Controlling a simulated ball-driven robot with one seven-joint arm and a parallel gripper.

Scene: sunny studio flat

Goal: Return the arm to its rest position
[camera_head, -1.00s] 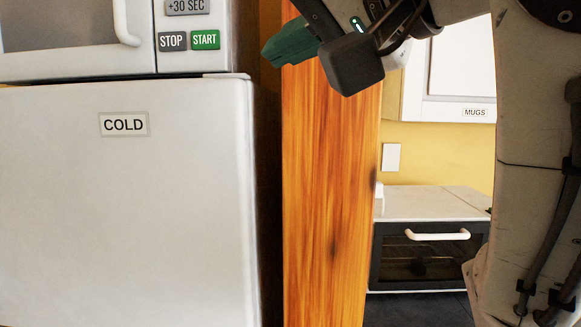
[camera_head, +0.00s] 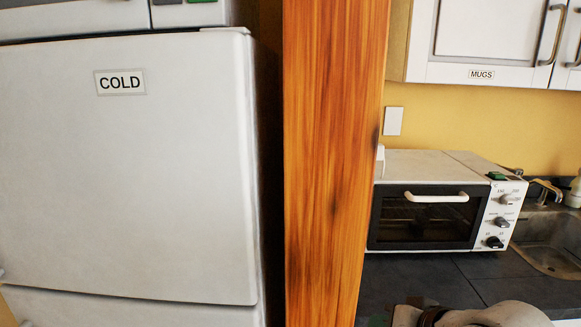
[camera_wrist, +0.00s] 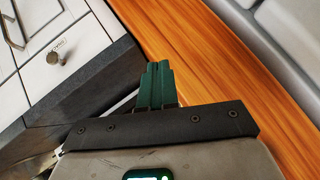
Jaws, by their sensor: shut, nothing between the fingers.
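My gripper (camera_wrist: 157,72) shows in the wrist view with its two green fingers together and nothing between them. The fingers point up the picture, with the orange wooden panel (camera_wrist: 205,60) behind and to their right. In the head view only a pale part of my arm shows at the bottom edge, right of the wooden panel (camera_head: 333,170). The fingers cannot be made out clearly there.
A white fridge marked COLD (camera_head: 130,180) stands left of the panel. Right of it are a dark counter (camera_head: 445,278), a toaster oven (camera_head: 430,220), a sink (camera_head: 555,245) and a MUGS cupboard (camera_head: 480,45). In the wrist view, white drawers (camera_wrist: 65,70) lie left.

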